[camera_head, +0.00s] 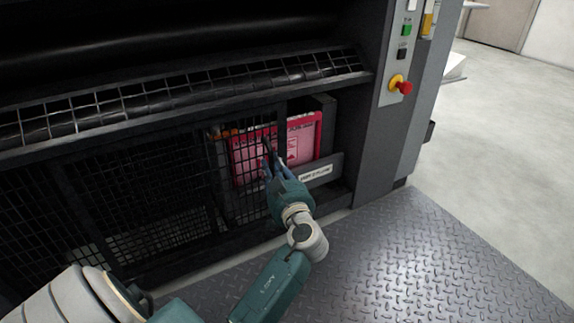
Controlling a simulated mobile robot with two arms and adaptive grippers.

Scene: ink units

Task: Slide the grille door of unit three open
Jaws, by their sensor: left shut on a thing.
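The grille door (155,195) is a black wire mesh panel low on the front of the dark machine. Its right edge stands left of the opening's right side, so a gap shows there. A red-framed pink part (304,135) shows in the gap, and its left portion is behind the mesh. My left gripper (268,160) is shut on the grille door near its right edge, with the forearm reaching up from below. The exact finger contact is small and partly hidden by the gripper itself. My right gripper is not in view.
A control panel with a red emergency button (404,87) and a green button (407,30) is on the machine's right column. A labelled bar (322,170) sits below the gap. The diamond-plate floor (420,255) in front is clear.

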